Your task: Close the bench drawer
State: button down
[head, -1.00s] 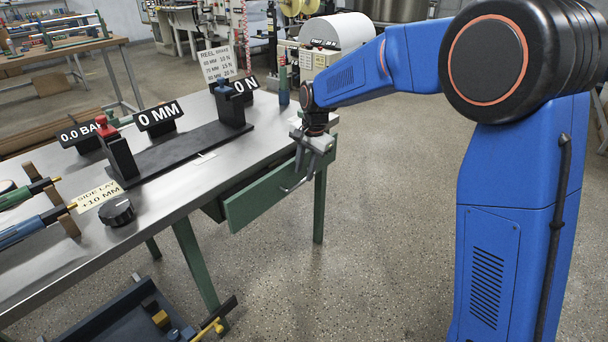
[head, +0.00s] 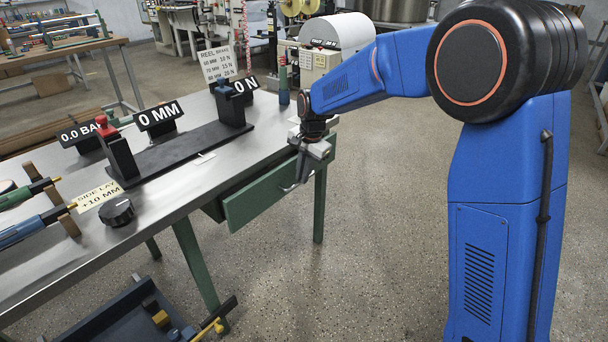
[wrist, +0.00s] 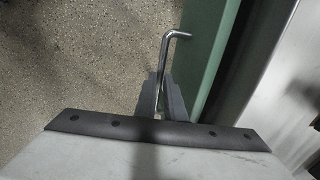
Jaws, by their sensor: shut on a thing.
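The bench drawer (head: 255,200) has a green front under the right end of the steel-topped bench. Its front appears to stand a little out from the bench edge; the exact gap is hard to tell. In the wrist view, the drawer front (wrist: 206,45) runs beside the bench edge. My gripper (head: 302,172) is at the drawer front, pointing down. Its dark fingers (wrist: 161,95) are shut on the bent metal drawer handle (wrist: 170,42). The handle's end sticks out past the fingertips. The rest of the handle is hidden by the gripper.
The bench top (head: 185,195) carries a black rail fixture (head: 185,150), display signs and a black knob (head: 117,211). A dark tray (head: 130,310) with several parts is low at the front left. The floor (head: 360,240) right of the drawer is clear.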

aim_at(294, 168)
jog(key=w+a, duration=0.2)
jog(key=shift+w+a, duration=0.1)
jog(key=shift+a, duration=0.25)
jog(key=shift+w+a+r, duration=0.1)
jog(key=c, duration=1.8)
grip_release()
jog(key=shift+a, duration=0.1)
jog(key=shift+c, duration=0.2)
notch_tip(294, 168, up, 17)
jog(key=s+d, duration=0.2)
jog(key=shift+d, duration=0.3)
